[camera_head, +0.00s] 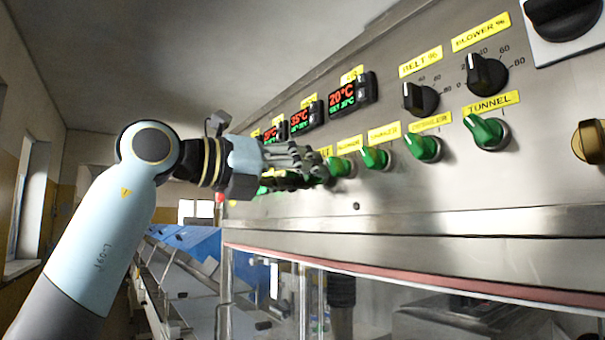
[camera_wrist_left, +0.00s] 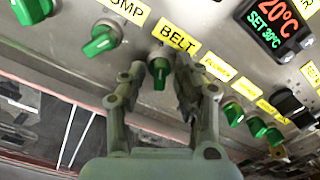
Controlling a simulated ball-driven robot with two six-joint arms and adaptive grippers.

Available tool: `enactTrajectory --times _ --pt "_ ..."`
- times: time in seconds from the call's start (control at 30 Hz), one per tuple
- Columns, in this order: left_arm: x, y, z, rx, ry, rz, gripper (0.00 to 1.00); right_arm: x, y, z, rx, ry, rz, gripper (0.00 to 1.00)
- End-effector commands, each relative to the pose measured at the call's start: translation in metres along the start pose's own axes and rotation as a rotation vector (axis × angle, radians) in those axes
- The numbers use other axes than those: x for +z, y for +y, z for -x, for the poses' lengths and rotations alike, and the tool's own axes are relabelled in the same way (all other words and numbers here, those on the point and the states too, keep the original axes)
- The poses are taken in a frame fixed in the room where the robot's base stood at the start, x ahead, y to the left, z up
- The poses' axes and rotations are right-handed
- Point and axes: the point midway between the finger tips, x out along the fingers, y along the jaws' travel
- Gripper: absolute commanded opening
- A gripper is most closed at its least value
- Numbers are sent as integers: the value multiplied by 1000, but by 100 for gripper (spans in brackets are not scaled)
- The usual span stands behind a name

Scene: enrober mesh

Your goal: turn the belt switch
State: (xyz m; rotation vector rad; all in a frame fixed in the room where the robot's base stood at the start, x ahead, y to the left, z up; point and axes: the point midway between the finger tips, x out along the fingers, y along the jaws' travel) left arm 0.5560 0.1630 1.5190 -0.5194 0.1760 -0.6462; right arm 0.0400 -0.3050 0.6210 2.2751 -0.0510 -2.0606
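The belt switch (camera_wrist_left: 159,74) is a green rotary knob under a yellow label (camera_wrist_left: 177,39) reading BELT in the left wrist view. Its grip bar points roughly up and down in that picture. My left gripper (camera_wrist_left: 160,62) is open, with one finger on each side of this knob. A gap shows on the left finger's side; whether the right finger touches it I cannot tell. In the head view my left gripper (camera_head: 318,167) is at the panel and hides the belt switch. My right gripper is not in view.
Red-green displays (camera_head: 347,94) and black dials (camera_head: 487,75) sit above the row. A metal ledge (camera_head: 420,225) runs below the panel.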

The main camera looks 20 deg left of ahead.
Motion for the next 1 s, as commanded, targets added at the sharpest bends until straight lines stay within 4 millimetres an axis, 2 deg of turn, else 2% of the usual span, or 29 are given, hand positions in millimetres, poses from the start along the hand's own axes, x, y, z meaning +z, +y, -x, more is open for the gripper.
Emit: enactTrajectory --times 0.37,0.7,1.0 --pt "0 2 6 3 1 -2 35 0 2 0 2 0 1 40" --pt "-1 3 56 8 3 -8 35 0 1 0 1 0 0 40" --pt "-2 1 92 5 8 -6 35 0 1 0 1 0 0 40"
